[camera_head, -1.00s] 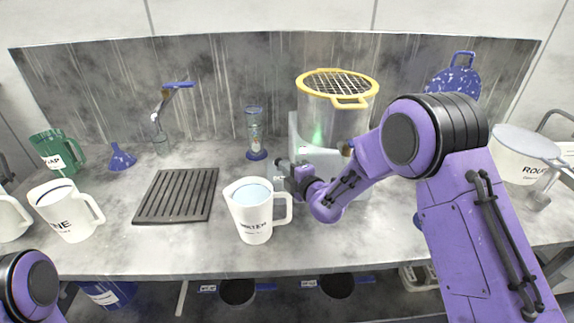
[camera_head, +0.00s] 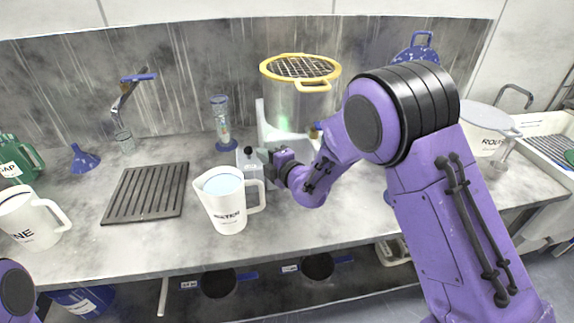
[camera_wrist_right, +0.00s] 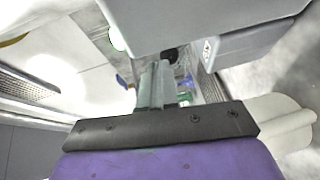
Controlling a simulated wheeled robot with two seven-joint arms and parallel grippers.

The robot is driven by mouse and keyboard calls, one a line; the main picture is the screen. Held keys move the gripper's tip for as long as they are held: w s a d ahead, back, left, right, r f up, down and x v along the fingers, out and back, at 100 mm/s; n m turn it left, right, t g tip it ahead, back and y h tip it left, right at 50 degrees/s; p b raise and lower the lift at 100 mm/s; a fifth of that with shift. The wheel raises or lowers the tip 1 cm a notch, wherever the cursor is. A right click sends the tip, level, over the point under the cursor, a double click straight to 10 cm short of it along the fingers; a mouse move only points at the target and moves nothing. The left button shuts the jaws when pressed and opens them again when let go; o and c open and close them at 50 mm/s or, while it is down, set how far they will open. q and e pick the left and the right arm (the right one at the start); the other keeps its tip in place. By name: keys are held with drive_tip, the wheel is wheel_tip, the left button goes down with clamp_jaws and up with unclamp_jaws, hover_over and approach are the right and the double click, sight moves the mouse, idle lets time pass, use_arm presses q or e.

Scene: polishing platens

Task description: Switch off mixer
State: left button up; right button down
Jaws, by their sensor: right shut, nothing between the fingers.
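The mixer stands at the back middle of the bench in the head view, with a clear vessel (camera_head: 292,106), a yellow-rimmed mesh lid (camera_head: 300,69) and a green glow low down. A small grey box (camera_head: 250,164) with a dark knob on top is at its front left. My right gripper (camera_head: 268,156) is shut and empty right by this box; I cannot tell whether they touch. In the right wrist view the shut fingers (camera_wrist_right: 157,84) point at a dark knob (camera_wrist_right: 170,54) under a grey housing (camera_wrist_right: 205,22). My left gripper is out of view.
A white jug (camera_head: 223,205) stands just left and in front of my right gripper. Further left are a dark ridged mat (camera_head: 146,193), another white jug (camera_head: 33,222) and a blue funnel (camera_head: 84,160). A blue-based cylinder (camera_head: 223,125) stands behind. A white pot (camera_head: 485,128) is at right.

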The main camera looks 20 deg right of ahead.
drive_tip(key=r+b+v, duration=0.1)
drive_tip(key=b+v, duration=0.2)
drive_tip(key=v, duration=0.7)
drive_tip(key=shift+a, duration=0.1)
